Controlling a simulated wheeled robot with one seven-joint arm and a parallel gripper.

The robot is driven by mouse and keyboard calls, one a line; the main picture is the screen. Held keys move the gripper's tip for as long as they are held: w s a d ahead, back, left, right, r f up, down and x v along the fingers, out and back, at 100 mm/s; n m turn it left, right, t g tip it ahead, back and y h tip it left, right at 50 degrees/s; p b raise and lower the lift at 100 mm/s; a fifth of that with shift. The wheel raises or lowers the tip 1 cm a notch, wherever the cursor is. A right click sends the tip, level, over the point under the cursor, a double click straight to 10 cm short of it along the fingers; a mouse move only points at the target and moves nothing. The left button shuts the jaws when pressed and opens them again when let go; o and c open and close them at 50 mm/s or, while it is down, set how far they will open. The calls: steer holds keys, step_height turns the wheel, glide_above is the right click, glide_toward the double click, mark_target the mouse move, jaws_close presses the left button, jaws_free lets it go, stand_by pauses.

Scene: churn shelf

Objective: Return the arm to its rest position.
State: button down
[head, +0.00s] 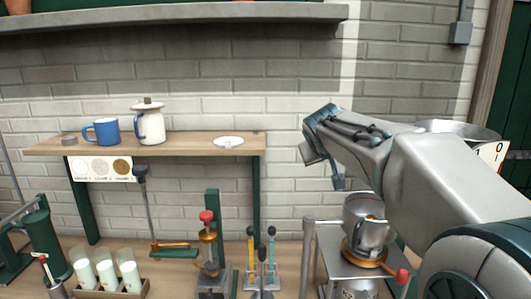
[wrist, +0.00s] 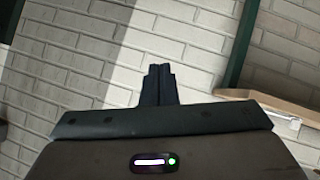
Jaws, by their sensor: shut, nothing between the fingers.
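My gripper (head: 338,183) is at the end of my grey arm, which comes in from the right in the head view. It hangs in the air in front of the brick wall, right of the wooden shelf and above the small metal stand. In the wrist view its two dark fingers (wrist: 158,85) are together with nothing between them. My gripper touches nothing that I can see.
The wooden shelf (head: 190,148) holds a blue mug (head: 102,131), a white jug (head: 149,124) and a white saucer (head: 228,141). Below stand milk glasses (head: 106,275), a red-knobbed press (head: 209,240) and a metal pot (head: 365,222) on a stand. Open air lies between shelf and gripper.

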steer(key=s+f+m+g+y+b, duration=0.1)
steer(key=s+f+g, duration=0.3)
steer(key=s+f, duration=1)
steer(key=s+f+m+g+y+b, duration=0.1)
steer(key=s+f+g+b, duration=0.2)
steer(key=s+f, duration=1)
steer(key=s+g, duration=0.1)
steer(key=s, duration=0.4)
steer(key=shift+s+f+m+y, duration=0.15)
steer(key=shift+f+m+y, duration=0.15)
steer(key=shift+f, duration=0.1)
